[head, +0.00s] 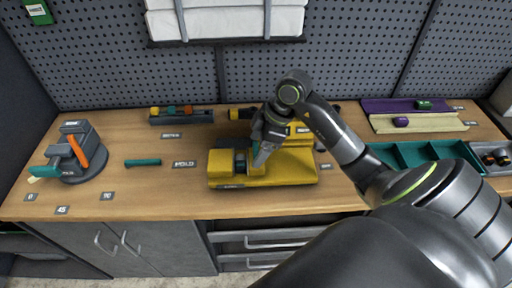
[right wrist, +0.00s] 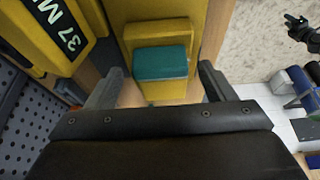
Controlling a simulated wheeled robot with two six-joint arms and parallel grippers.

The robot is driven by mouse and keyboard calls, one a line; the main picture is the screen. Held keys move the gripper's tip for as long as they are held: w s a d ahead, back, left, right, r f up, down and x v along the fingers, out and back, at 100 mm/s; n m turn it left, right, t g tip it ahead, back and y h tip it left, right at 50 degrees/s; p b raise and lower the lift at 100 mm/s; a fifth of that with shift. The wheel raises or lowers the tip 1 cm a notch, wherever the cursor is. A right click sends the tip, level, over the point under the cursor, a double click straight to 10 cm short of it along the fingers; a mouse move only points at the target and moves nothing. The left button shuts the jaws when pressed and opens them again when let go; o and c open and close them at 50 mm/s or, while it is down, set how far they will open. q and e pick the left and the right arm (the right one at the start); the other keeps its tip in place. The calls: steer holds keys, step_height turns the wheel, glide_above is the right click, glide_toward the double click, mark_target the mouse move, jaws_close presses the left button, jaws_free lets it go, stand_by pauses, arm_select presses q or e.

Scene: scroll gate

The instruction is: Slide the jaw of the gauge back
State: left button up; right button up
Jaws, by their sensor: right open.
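The yellow gauge (head: 285,166) lies on the middle of the bench, with a dark part and a small teal piece near its left end. In the right wrist view, a teal block (right wrist: 160,63), seemingly the jaw, sits on a yellow body (right wrist: 155,12). My right gripper (head: 262,155) reaches down over the gauge from the right. In the right wrist view, its open fingers (right wrist: 162,75) stand on either side of the teal block, with gaps showing. Whether they reach its depth I cannot tell. My left gripper is not seen in the head view.
An angle stand with an orange lever (head: 88,150) is at the left, near a teal bar (head: 142,162). A grey rack (head: 181,117) stands behind. Purple and cream trays and a teal bin (head: 415,154) are at the right.

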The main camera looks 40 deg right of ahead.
steer(key=shift+x, duration=0.85)
